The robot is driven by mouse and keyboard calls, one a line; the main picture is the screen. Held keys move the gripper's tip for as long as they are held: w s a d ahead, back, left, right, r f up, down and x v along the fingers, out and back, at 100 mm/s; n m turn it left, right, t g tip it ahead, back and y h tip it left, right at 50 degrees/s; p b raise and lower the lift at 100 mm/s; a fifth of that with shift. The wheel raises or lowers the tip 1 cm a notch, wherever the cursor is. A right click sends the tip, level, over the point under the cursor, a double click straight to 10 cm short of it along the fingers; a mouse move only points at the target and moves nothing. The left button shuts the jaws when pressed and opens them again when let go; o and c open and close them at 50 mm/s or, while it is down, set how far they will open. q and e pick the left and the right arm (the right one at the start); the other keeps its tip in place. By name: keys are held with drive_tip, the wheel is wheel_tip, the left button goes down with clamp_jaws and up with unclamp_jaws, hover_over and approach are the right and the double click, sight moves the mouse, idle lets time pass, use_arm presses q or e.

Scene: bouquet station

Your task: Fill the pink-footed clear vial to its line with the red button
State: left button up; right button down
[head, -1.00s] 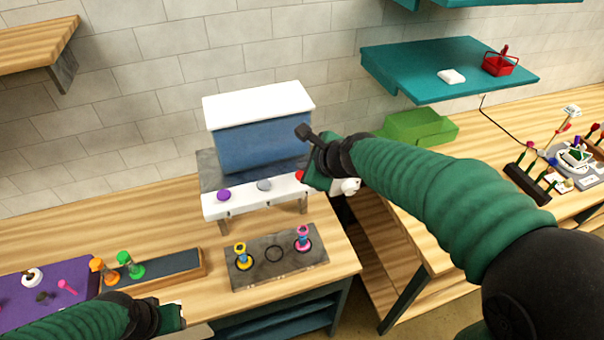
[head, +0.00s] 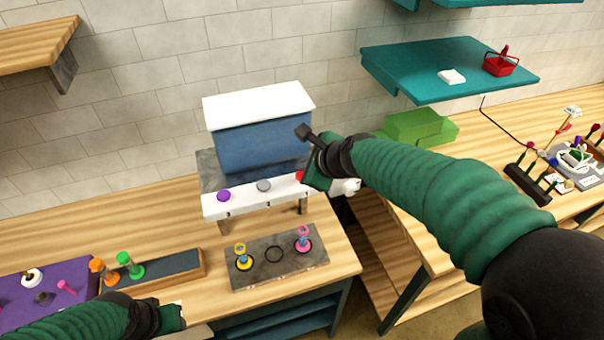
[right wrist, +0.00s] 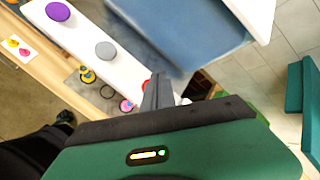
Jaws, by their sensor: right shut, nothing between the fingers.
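The pink-footed clear vial (head: 303,239) stands upright in a ring at the right end of a grey plate, below the dispenser's front. It shows partly in the right wrist view (right wrist: 127,105). Its fill level is too small to tell. The red button (head: 299,176) is at the right end of the white dispenser ledge (head: 245,206), partly hidden by my right gripper (head: 312,180). In the right wrist view my shut, empty fingers (right wrist: 154,90) overlap the red button (right wrist: 146,87); contact cannot be told. My left gripper (head: 174,316) is low at the left, its fingers unclear.
Purple (head: 223,195) and grey (head: 264,186) buttons share the ledge. A yellow-footed vial (head: 243,260) stands at the plate's left, with an empty ring (head: 275,254) between. A gap separates the two tables.

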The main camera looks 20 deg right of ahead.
idle(0.4)
drive_tip(key=shift+f, duration=0.3)
drive_tip(key=shift+s+f+b, duration=0.1)
drive_tip(key=shift+f+b, duration=0.55)
drive_tip(key=shift+b, duration=0.15)
idle(0.4)
drive_tip(key=shift+r, duration=0.1)
drive_tip(key=shift+r+p, duration=0.95)
drive_tip(key=shift+p, duration=0.15)
wheel_tip(320, 180, up, 5)
drive_tip(key=p, duration=0.5)
drive_tip(key=shift+r, duration=0.1)
